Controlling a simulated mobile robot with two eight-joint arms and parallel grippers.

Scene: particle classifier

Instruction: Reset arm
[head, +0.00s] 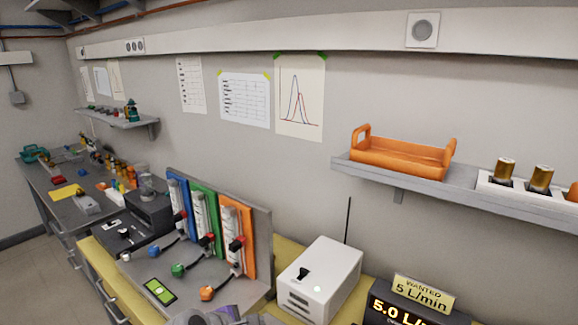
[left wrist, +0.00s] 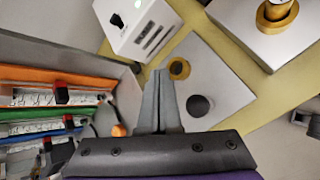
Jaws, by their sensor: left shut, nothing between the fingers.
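My left gripper (left wrist: 160,75) points away from the camera in the left wrist view. Its two grey fingers are together with nothing between them. Below the fingertips is a grey plate (left wrist: 215,75) with a brass ring and a dark round spot. The white box (left wrist: 128,40) with a dark switch is just beyond and to the left of the fingers. In the head view the same white box (head: 322,277) stands on the yellow bench. A grey and purple part of my arm shows at the bottom edge there. My right gripper is in neither view.
A panel with blue (head: 177,203), green (head: 203,222) and orange (head: 240,238) flowmeters stands left of the box. A "5.0 L/" display (head: 412,312) is at lower right. A shelf (head: 440,180) holds an orange tray (head: 400,158). A thin black antenna (head: 348,220) rises by the box.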

